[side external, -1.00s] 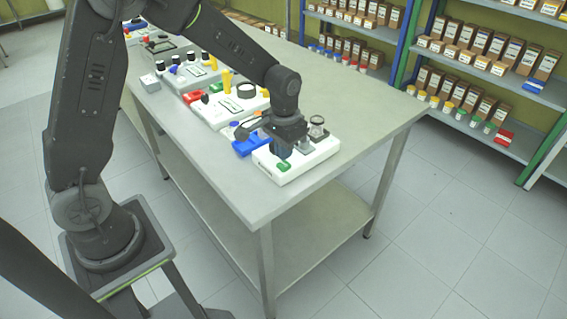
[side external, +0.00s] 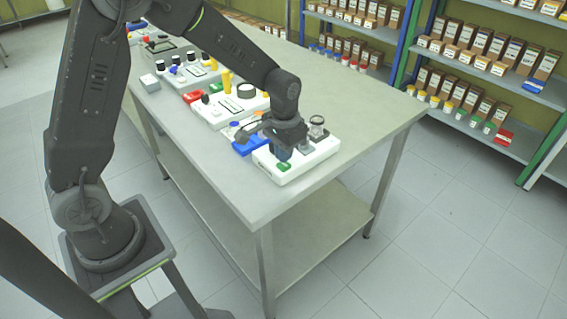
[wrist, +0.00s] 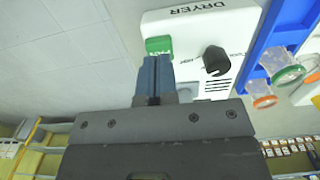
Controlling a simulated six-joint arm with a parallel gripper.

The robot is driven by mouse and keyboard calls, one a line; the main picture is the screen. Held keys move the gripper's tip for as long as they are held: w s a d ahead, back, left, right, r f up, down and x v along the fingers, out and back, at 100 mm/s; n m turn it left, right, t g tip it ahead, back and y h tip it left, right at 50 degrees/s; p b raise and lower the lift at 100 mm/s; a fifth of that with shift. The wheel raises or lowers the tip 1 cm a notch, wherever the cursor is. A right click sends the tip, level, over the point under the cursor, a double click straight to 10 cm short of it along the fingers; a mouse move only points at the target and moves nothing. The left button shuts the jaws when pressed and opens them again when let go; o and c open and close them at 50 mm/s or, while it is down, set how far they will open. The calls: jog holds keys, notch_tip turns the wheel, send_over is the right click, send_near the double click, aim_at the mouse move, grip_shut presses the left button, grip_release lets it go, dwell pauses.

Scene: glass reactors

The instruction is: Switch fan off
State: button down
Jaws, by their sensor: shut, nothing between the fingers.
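The white dryer unit (side external: 318,157) stands on the near end of the table; its face reads "DRYER" in the wrist view (wrist: 222,27). A green switch (side external: 283,167) sits at its front left corner and also shows in the wrist view (wrist: 158,45), where its small lettering is hard to read. A black knob (wrist: 216,61) is beside the switch. My gripper (wrist: 154,60) is shut and empty, with its blue-grey fingertips close to the switch's lower edge in the wrist view. I cannot tell whether they touch it.
A blue rack (wrist: 283,38) with clear vials (wrist: 283,70) stands beside the dryer. Other white units with yellow and black parts (side external: 225,105) line the table (side external: 375,130) farther back. The table's right side is clear.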

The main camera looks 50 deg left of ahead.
jog(key=shift+f, duration=1)
jog(key=shift+r, duration=3.5)
jog(key=s+r+t, duration=0.2)
jog(key=s+r, duration=0.4)
jog(key=s, duration=0.4)
jog(key=s+d+r+t, duration=0.1)
jog(key=s+r+t, duration=0.2)
jog(key=s+r, duration=0.4)
jog(key=shift+s+t, duration=0.3)
jog(key=shift+s, duration=1.35)
